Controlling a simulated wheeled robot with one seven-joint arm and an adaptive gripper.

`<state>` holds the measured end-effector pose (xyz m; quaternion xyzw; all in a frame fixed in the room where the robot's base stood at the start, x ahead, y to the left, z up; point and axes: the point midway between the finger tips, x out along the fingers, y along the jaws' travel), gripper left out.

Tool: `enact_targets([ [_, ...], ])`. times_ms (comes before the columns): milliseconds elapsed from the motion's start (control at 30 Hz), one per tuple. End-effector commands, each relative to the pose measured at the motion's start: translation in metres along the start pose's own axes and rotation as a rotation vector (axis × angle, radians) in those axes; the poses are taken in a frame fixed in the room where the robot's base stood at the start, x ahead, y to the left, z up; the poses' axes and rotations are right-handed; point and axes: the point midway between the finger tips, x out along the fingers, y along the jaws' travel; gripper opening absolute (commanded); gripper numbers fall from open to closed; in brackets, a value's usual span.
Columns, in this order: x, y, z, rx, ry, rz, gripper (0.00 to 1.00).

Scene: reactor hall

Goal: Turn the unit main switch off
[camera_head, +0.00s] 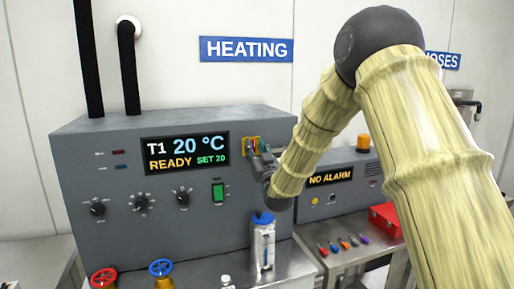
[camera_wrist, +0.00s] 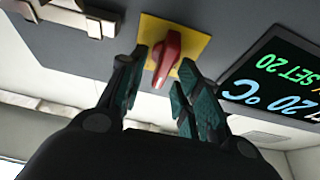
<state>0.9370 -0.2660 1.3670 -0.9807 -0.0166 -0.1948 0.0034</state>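The unit main switch is a red rotary handle (camera_wrist: 166,60) on a yellow plate (camera_wrist: 196,42), seen in the wrist view. The handle lies nearly upright in that view, slightly tilted. In the head view the yellow plate (camera_head: 248,141) shows on the right of the grey heating unit's front, and my gripper hides most of the handle. My gripper (camera_wrist: 162,64) is open, with one finger on each side of the red handle. The fingers look close to it; I cannot tell whether they touch it. It also shows in the head view (camera_head: 256,147).
The display (camera_head: 185,152) reads T1 20 °C, READY, SET 20. Below are black knobs (camera_head: 141,202) and a green rocker switch (camera_head: 218,191). A blue-topped canister (camera_head: 262,242) stands below my wrist. An alarm box (camera_head: 330,179) reading NO ALARM stands at right.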

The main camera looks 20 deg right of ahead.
Motion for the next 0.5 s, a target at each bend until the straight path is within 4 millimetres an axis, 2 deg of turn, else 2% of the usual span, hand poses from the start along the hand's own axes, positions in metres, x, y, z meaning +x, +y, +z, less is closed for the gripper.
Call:
enact_targets([
  [133,-0.0002,0.0000,0.0002,0.000,0.000,0.000,0.31],
  [300,-0.0003,0.0001,0.0001,0.000,0.000,0.000,0.00],
  [400,-0.0003,0.0002,0.0001,0.000,0.000,0.000,0.00],
  [433,-0.0005,0.0089,-0.0001,0.000,0.001,0.002,0.00],
  [500,-0.0006,0.0042,0.0001,-0.001,0.000,0.001,0.00],
])
